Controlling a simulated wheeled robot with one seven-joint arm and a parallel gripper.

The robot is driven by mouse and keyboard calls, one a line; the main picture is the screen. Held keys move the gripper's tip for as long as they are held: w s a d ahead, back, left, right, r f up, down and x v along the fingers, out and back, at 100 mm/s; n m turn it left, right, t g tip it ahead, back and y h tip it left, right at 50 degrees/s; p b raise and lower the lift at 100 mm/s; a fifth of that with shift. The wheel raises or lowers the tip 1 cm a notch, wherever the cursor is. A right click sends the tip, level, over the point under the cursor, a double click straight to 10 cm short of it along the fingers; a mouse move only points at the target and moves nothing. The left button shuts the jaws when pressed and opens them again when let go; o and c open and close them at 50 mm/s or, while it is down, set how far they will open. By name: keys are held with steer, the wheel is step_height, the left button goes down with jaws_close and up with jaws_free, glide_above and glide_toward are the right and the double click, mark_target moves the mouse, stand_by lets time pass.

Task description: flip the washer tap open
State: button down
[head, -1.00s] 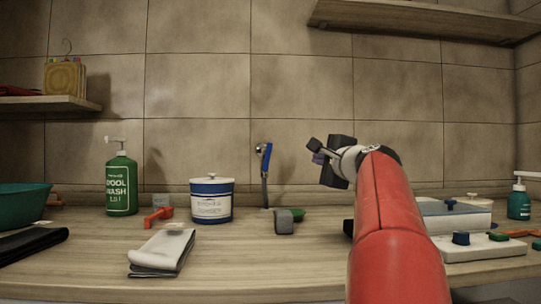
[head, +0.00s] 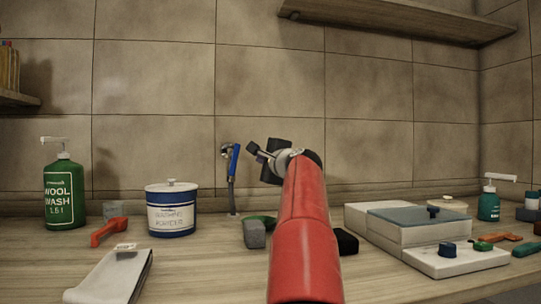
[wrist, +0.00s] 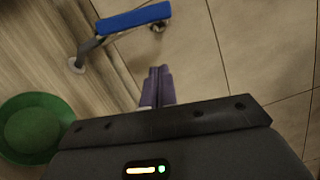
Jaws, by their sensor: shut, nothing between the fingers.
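The washer tap (head: 232,178) stands upright against the tiled wall as a thin grey pipe with a blue lever (head: 235,160) at its top. In the wrist view the blue lever (wrist: 133,18) lies across the top left, with the grey pipe running down to a round base. My gripper (head: 257,154) is just right of the lever in the head view. Its purple fingers (wrist: 157,84) are shut together and empty. In the wrist view they point toward the lever, with a visible gap between fingertips and lever.
A washing powder tub (head: 171,212) stands left of the tap. A white box (head: 405,226) is at right. A shelf (head: 400,22) hangs above.

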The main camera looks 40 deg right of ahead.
mark_target(237, 151)
steer(key=shift+w+a+r, duration=0.2)
steer(key=shift+w+a, duration=0.5)
steer(key=shift+a, duration=0.15)
steer(key=shift+w+a+r, duration=0.2)
steer(key=shift+w+a, duration=0.45)
steer(key=shift+a, duration=0.15)
steer(key=shift+w+a+r+p, duration=0.2)
steer(key=shift+a+r+p, duration=0.05)
steer(key=shift+a+p, duration=0.25)
steer(key=shift+w+a+r+p, duration=0.2)
steer(key=shift+a+r+p, duration=0.05)
steer(key=shift+a+p, duration=0.2)
